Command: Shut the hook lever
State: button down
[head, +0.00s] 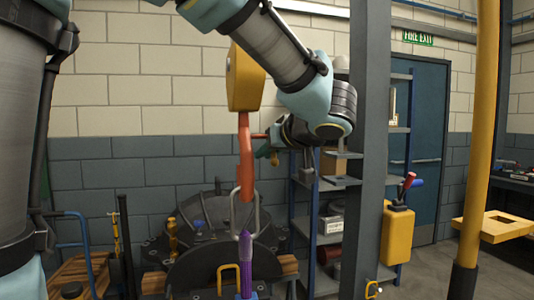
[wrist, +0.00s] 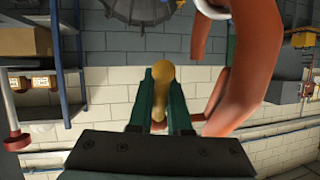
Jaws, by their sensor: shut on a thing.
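An orange-red hook (head: 246,165) hangs below a yellow hoist block (head: 245,78) in the head view. In the wrist view the hook (wrist: 245,60) fills the right side as a large curve. My gripper (head: 264,148) is just right of the hook at its upper part. In the wrist view its two dark green fingers (wrist: 161,75) are closed on a yellowish, round-ended lever (wrist: 161,76) beside the hook. The lever's join to the hook is hidden, so I cannot tell how far it is turned.
A round dark casing (head: 190,225) with a metal loop stands below the hook, with a purple-tipped pin (head: 245,250) in front. A grey post (head: 365,160) and shelves (head: 325,185) stand to the right. A yellow pole (head: 478,150) is farther right.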

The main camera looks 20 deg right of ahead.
jog(key=shift+w+f+t+b, duration=0.1)
jog(key=shift+t+b, duration=0.2)
jog(key=shift+b, duration=0.3)
jog(key=r+n+t+b, duration=0.1)
jog(key=t+b, duration=0.2)
jog(key=b, duration=0.4)
jog(key=w+r+n+t+y+b, duration=0.1)
jog(key=t+b, duration=0.3)
jog(key=b, duration=0.2)
jog(key=w+r+t+b, duration=0.1)
jog(key=t+b, duration=0.2)
jog(key=b, duration=0.4)
jog(key=shift+w+d+n+t+y+b, duration=0.1)
jog(key=shift+d+n+t+y+b, duration=0.05)
jog(key=shift+n+t+y+b, duration=0.2)
jog(key=shift+r, duration=0.1)
jog(key=c, duration=0.9)
grip_release()
